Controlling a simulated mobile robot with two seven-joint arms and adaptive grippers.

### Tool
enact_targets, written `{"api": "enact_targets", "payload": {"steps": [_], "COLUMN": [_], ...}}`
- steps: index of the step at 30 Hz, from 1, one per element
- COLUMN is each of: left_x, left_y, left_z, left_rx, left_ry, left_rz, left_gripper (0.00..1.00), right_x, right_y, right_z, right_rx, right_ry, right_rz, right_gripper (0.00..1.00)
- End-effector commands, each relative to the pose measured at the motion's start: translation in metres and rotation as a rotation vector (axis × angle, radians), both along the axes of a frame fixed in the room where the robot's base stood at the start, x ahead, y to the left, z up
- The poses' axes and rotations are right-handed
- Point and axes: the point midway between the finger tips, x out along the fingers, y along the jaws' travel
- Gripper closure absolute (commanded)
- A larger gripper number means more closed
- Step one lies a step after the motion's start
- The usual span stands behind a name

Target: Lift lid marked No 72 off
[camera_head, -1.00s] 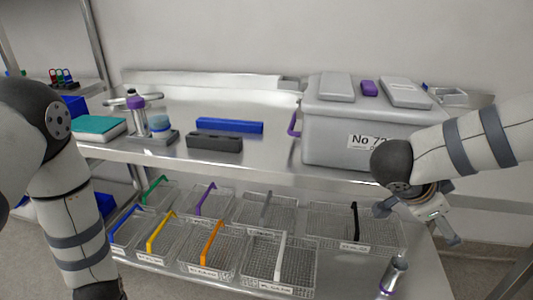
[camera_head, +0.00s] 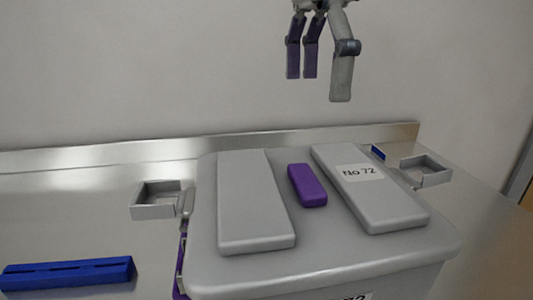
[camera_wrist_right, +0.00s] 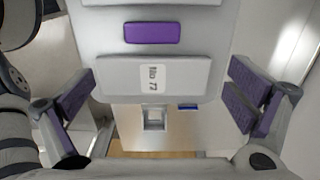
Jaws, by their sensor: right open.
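The grey lid (camera_head: 300,262) sits on the grey box, whose front label is cut off at the bottom of the head view. The lid has two raised grey blocks with a purple block (camera_head: 307,185) between them. The right block carries the label No 72 (camera_head: 360,172). My right gripper (camera_head: 321,86) is above and behind the lid, open and empty, with its purple-padded fingers pointing down. In the right wrist view, its fingers (camera_wrist_right: 160,100) are spread wide on either side of the labelled block (camera_wrist_right: 155,88). My left gripper is out of view.
A square metal holder (camera_head: 155,205) stands left of the lid, and another (camera_head: 430,178) stands to its right. A blue bar (camera_head: 68,275) lies on the steel shelf at the left. The wall is behind; the shelf between bar and box is mostly clear.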

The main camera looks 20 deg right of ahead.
Motion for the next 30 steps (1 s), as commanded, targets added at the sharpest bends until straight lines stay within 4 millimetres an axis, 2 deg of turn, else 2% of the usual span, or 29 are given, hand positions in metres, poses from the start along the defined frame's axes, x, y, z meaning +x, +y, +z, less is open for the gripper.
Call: {"api": "enact_targets", "payload": {"steps": [2,9,14,18,21,29,30], "left_x": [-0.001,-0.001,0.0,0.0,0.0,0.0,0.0], "left_y": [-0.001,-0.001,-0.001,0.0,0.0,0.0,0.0], "left_z": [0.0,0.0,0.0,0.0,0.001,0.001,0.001], "left_rx": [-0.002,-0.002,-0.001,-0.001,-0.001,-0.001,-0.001], "left_ry": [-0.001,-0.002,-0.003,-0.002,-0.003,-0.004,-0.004], "left_rz": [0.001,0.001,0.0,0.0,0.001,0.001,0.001], "left_gripper": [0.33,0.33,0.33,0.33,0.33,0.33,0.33], "right_x": [-0.002,-0.003,-0.003,-0.005,-0.004,-0.004,-0.004], "right_y": [0.0,0.001,0.003,0.012,0.011,0.011,0.011], "right_z": [-0.001,-0.052,-0.073,-0.1,-0.114,-0.119,-0.119], "right_rx": [0.008,0.006,0.006,0.007,0.006,0.006,0.006], "right_ry": [0.001,0.005,0.003,0.006,0.003,0.0,0.0], "right_rz": [0.004,0.005,0.005,0.005,0.003,0.002,0.002], "right_gripper": [0.02,0.02,0.02,0.02,0.02,0.02,0.11]}}
